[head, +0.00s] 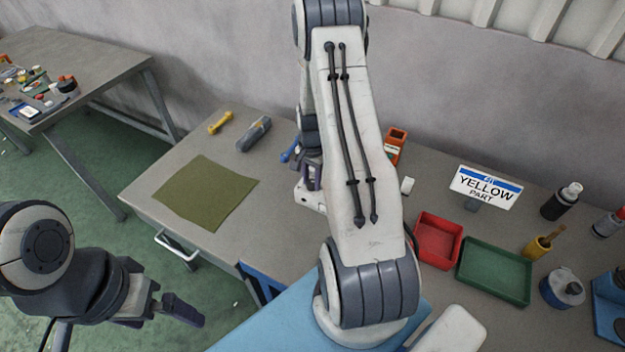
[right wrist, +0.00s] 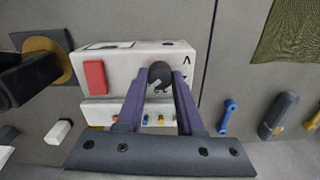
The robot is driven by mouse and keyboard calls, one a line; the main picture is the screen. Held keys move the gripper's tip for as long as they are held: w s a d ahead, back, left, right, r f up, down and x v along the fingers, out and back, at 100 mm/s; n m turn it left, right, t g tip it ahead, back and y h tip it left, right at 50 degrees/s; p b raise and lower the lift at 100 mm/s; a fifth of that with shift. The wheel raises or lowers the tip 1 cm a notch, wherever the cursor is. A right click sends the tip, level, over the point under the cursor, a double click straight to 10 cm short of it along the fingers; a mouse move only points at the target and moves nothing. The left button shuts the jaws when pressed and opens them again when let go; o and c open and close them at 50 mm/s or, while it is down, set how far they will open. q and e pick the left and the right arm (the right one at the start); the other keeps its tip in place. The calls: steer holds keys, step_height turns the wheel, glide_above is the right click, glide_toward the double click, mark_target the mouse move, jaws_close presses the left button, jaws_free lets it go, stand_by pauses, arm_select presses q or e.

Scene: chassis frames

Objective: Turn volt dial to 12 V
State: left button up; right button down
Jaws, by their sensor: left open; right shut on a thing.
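The power supply, a white box (right wrist: 125,65), lies below my right gripper in the right wrist view. It has a red switch (right wrist: 96,77) and a dark round volt dial (right wrist: 161,74). My right gripper (right wrist: 162,82) has its purple fingers shut on the dial, one on each side. Dark marks show beside the dial, but I cannot read its setting. In the head view my right arm hides most of the box; a white corner (head: 311,196) shows beside the arm. My left gripper (head: 178,309) is open and empty, in front of the bench, away from the box.
A green cloth (head: 205,192) lies on the bench's left part, with a yellow tool (head: 220,123) and a grey tool (head: 254,134) behind it. A red tray (head: 438,240), a green tray (head: 494,271) and a "YELLOW PART" sign (head: 486,187) stand to the right.

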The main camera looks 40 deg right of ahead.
steer(key=n, duration=0.2)
steer(key=n+b, duration=0.1)
steer(key=n, duration=0.2)
steer(key=shift+w+n+b, duration=0.2)
steer(key=shift+n+b, duration=0.1)
steer(key=shift+r+n+b, duration=0.1)
steer(key=shift+n+b, duration=0.3)
steer(key=shift+n, duration=1.8)
steer(key=c, duration=0.5)
jaws_free()
steer(key=shift+c, duration=0.2)
